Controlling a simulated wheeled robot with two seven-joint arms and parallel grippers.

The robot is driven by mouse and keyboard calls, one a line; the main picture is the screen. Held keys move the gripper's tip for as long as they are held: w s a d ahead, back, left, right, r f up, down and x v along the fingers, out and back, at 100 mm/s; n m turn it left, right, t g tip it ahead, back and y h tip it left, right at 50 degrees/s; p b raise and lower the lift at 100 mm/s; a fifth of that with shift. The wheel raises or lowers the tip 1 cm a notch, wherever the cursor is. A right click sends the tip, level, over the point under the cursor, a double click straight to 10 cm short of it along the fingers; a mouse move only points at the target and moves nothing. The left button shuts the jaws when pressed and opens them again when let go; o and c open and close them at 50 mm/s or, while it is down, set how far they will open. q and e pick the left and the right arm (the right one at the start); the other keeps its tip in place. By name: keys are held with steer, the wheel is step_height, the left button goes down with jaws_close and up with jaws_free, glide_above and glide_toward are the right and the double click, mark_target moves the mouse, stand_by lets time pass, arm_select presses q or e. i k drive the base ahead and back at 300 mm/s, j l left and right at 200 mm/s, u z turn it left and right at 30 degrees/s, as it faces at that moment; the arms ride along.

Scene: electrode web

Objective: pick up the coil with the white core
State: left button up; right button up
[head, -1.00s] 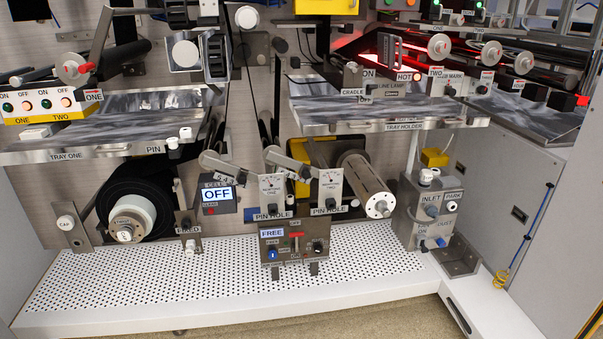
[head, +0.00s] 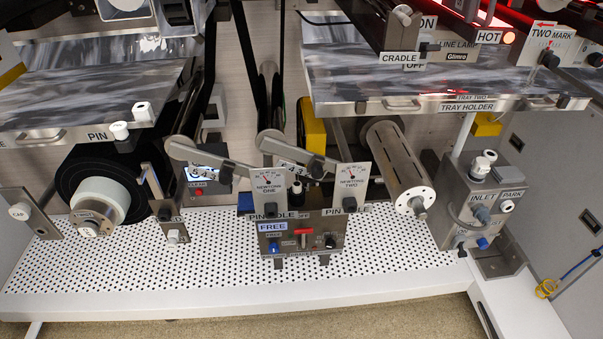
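The coil with the white core (head: 100,203) is at the lower left in the head view. Its black web (head: 75,172) is wound around the white core, and a metal shaft end (head: 90,228) sticks out of the core's front. Tray one hides the coil's top, and a metal bracket stands close at its right. Neither of my grippers is in view.
Tray one (head: 40,135) overhangs the coil. A cap plate (head: 28,213) stands at its left and a bracket (head: 165,215) at its right. A control box (head: 300,232) stands mid-deck; a bare metal roller (head: 398,170) is right of it. The perforated deck (head: 120,270) is clear in front.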

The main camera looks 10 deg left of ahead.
mark_target(296, 192)
steer(key=i, duration=1.1)
steer(key=u, duration=0.45)
